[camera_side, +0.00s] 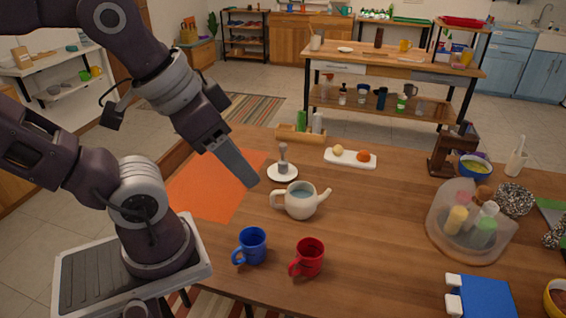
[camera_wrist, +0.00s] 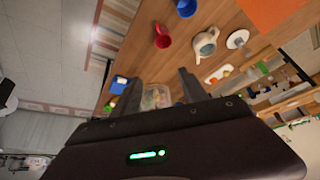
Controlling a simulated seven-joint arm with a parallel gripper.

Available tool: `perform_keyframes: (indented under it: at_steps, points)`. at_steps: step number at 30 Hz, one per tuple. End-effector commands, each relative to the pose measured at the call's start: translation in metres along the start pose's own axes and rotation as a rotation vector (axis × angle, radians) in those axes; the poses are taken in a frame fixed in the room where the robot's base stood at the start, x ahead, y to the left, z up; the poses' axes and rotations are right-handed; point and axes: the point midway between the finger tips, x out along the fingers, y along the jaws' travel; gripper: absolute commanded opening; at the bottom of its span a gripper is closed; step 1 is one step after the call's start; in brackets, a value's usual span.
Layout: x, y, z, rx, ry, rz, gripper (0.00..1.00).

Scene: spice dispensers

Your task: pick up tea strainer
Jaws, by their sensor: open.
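A small grey upright piece (camera_side: 283,160), which looks like the tea strainer, stands on a white saucer (camera_side: 283,176) behind the teapot (camera_side: 301,201). In the wrist view the saucer (camera_wrist: 237,39) is near the upper right, with a small grey shape on it, too small to make out. My gripper (camera_side: 247,178) is in the air above the table, left of the saucer and near the orange mat (camera_side: 212,184). In the wrist view its two fingers (camera_wrist: 160,84) are spread apart with nothing held between them.
A blue mug (camera_side: 250,246) and a red mug (camera_side: 308,258) stand in front of the teapot. A white plate (camera_side: 350,158) with food and a wooden rack (camera_side: 302,136) lie behind. A clear container (camera_side: 468,232) with bottles stands at right.

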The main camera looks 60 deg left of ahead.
Motion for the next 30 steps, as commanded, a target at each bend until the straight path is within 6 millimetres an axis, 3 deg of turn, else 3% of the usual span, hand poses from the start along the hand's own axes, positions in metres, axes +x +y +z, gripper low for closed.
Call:
perform_keyframes:
  at_steps: [5, 8, 14, 17, 20, 21, 24, 27, 30]
  points:
    - [0.008, -0.014, -0.003, 0.031, -0.047, -0.051, 0.51]
    - [0.031, -0.060, -0.012, 0.147, -0.199, -0.208, 0.51]
    - [0.090, -0.194, -0.048, 0.592, -0.591, -0.575, 0.51]
    - [0.129, -0.254, -0.073, 0.877, -0.763, -0.706, 0.51]
    - [0.182, -0.302, -0.099, 1.206, -0.902, -0.786, 0.51]
    - [0.208, -0.317, -0.107, 1.346, -0.945, -0.803, 0.51]
    - [0.276, -0.339, -0.118, 1.676, -1.005, -0.807, 0.51]
    - [0.332, -0.346, -0.116, 1.926, -1.012, -0.779, 0.51]
    - [0.361, -0.345, -0.112, 2.053, -1.000, -0.755, 0.51]
